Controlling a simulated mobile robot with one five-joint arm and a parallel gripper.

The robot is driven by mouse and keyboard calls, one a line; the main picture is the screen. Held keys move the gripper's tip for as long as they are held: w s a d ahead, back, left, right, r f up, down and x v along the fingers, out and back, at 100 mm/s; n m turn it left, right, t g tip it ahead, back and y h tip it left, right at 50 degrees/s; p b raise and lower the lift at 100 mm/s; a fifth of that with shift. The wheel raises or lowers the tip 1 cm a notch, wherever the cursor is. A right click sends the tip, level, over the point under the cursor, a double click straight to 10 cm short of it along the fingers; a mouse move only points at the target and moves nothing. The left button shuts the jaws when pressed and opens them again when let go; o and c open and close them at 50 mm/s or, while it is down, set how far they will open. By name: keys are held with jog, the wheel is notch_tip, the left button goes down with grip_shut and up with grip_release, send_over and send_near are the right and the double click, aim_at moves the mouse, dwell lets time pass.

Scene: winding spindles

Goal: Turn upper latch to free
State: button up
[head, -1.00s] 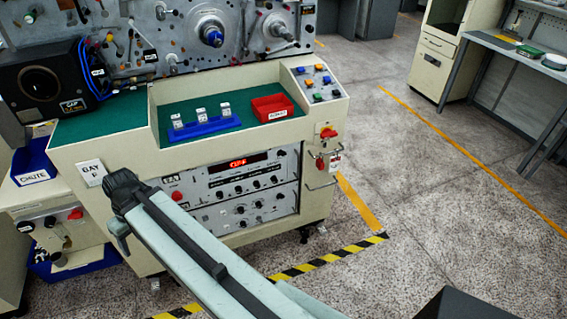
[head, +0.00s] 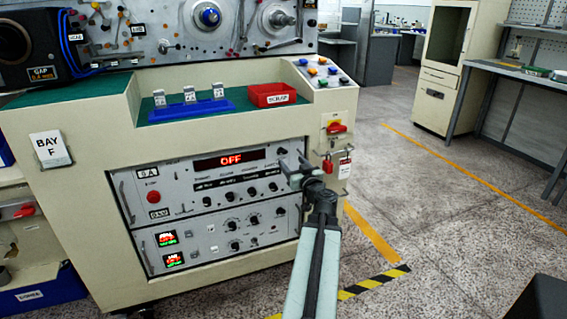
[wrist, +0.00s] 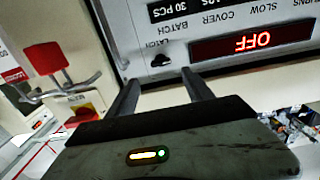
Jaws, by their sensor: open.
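Two red-handled fittings sit on the right part of the cream cabinet front. The upper latch (head: 336,127) has a red handle lying roughly sideways on a yellow plate. The lower red handle (head: 327,164) is below it, beside a hanging white tag. My gripper (head: 299,168) is in front of the panel's right edge, left of and lower than the upper latch. In the upside-down wrist view, my gripper (wrist: 160,80) is open and empty, facing the panel. There the lower red handle (wrist: 45,58) is left, and the upper latch (wrist: 85,112) shows partly behind my gripper.
The grey control panel (head: 215,195) has knobs and a red display reading OFF. A metal bar handle (wrist: 45,92) stands out near the lower red handle. A red bin (head: 270,95) and blue rack (head: 190,110) stand on the green top. Floor to the right is clear.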

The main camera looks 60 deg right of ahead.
aim_at(283, 152)
jog(key=x, duration=0.8)
jog(key=shift+a, duration=0.1)
grip_shut()
